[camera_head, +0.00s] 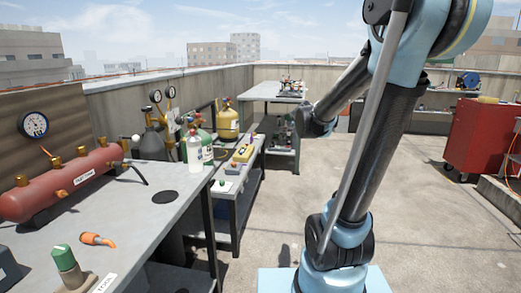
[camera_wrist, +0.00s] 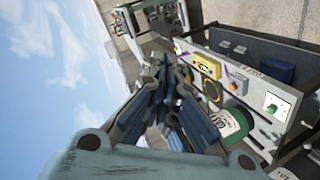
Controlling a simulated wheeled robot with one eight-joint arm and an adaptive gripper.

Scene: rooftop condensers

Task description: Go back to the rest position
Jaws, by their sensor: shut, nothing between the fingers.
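My gripper (camera_wrist: 160,88) is in the middle of the wrist view, its dark linked fingers drawn together with nothing between them. It is held up in the air, and the wrist view is tilted on its side. In the head view my blue and black arm rises at the right and folds back. Its far end reaches toward the benches at the middle, and the fingers cannot be made out there.
A grey workbench (camera_head: 139,217) with a red manifold (camera_head: 62,184) stands at the left. Beyond it are a lower bench (camera_head: 226,200), a yellow cylinder (camera_head: 227,124) and a back table (camera_head: 262,91). A red cabinet (camera_head: 482,138) stands at the right. Open floor (camera_head: 425,215) lies between.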

